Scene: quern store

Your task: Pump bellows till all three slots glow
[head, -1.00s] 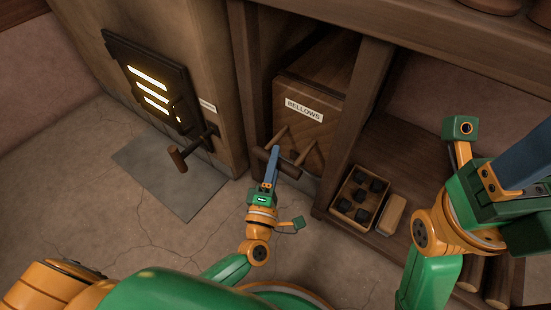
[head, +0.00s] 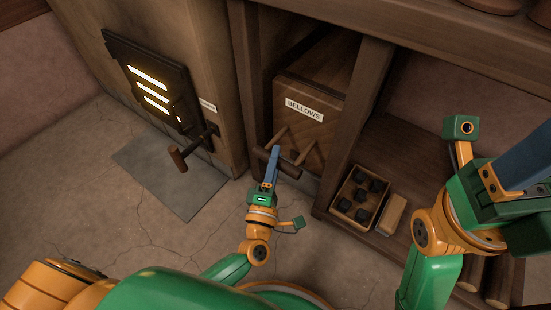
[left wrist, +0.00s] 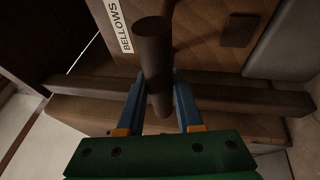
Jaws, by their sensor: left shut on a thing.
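The bellows (head: 290,99) is a wooden box with a white label, set in a wooden bay, with two rods running to a dark crossbar handle (head: 290,172). My left gripper (head: 273,158) is shut on this handle. In the left wrist view the round dark handle (left wrist: 153,50) stands between the blue fingers (left wrist: 157,103). The dark furnace door (head: 120,52) at the left has three slots (head: 155,92), all glowing bright yellow-white. My right gripper (head: 525,168) is at the right edge; its blue finger part shows, but its opening cannot be made out.
A lever with a wooden grip (head: 178,159) sticks out beside the furnace door above a grey floor plate (head: 185,197). A wooden tray (head: 343,208) of dark lumps and a pale block (head: 391,214) sit on the low shelf right of the bellows. The floor in front is clear.

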